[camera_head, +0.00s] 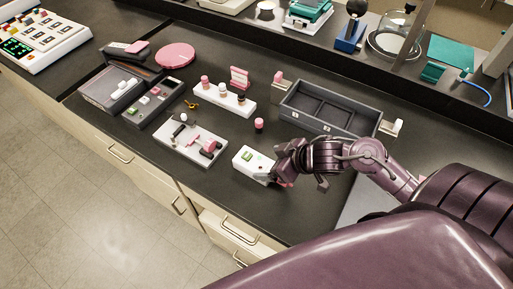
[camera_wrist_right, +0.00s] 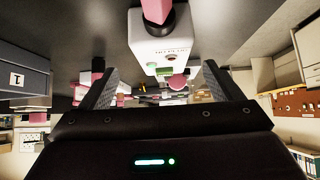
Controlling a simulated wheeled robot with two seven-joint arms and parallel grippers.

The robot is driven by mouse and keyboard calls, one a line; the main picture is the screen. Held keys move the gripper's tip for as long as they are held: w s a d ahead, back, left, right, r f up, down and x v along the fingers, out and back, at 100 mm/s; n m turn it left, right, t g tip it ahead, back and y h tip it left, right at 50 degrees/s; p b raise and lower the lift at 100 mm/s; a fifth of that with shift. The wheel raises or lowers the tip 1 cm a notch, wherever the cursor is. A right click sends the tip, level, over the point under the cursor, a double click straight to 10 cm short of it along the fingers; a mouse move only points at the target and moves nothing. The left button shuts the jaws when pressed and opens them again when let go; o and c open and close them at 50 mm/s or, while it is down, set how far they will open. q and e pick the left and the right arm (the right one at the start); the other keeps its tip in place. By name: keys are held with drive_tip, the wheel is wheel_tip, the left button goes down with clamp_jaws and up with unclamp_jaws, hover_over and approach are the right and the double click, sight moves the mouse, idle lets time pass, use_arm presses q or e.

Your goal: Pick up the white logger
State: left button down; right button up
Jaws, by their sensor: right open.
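The white logger (camera_head: 249,161), a small white box with a green display, lies on the dark bench just left of my right gripper (camera_head: 283,166). Its right end is partly hidden by the gripper in the head view. In the right wrist view the white logger (camera_wrist_right: 160,45) shows ahead of the open fingers of my right gripper (camera_wrist_right: 158,88), roughly centred between them, with nothing held. I cannot tell whether the fingers touch the logger. My left gripper is not in view.
A white tray with pink and black parts (camera_head: 185,150) lies left of the logger. A pink-topped bottle (camera_head: 259,125) stands behind it. A grey divided box (camera_head: 290,118) is at the back right. A white rack (camera_head: 215,98) stands further back. The bench's front edge is close.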

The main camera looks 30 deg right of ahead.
sight(258, 162)
drive_tip(key=shift+w, duration=0.15)
drive_tip(key=shift+a+x, duration=0.25)
drive_tip(key=shift+x, duration=0.9)
drive_tip(key=p+x, duration=0.1)
drive_tip(key=x, duration=0.3)
drive_tip(key=shift+w+f, duration=0.1)
drive_tip(key=shift+f, duration=0.1)
drive_tip(key=shift+w+a+f, duration=0.1)
drive_tip(key=shift+a+f, duration=0.05)
drive_tip(key=c, duration=0.6)
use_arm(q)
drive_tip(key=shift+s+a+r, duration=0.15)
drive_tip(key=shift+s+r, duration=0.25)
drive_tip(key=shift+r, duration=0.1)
use_arm(e)
drive_tip(key=c, duration=0.6)
